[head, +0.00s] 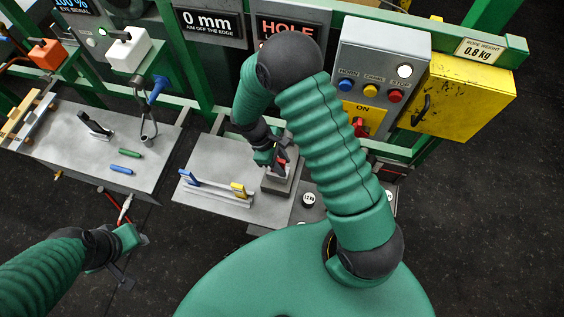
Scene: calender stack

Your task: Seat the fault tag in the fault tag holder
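My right gripper (274,161) is low over the right-hand grey bench, pointing down. A small red piece, which looks like the fault tag (283,159), shows at its fingers, mostly covered by them. Right beneath is a grey block with a raised rim, which looks like the fault tag holder (280,184). I cannot tell whether the tag is inside it or just above it. My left gripper (134,258) is at the lower left, away from both, with its fingers apart and nothing seen between them.
A rail with blue and yellow clips (216,191) lies left of the block. The left bench (75,150) carries a black stand and green and blue pens. A red-handled tool (125,207) hangs near my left gripper.

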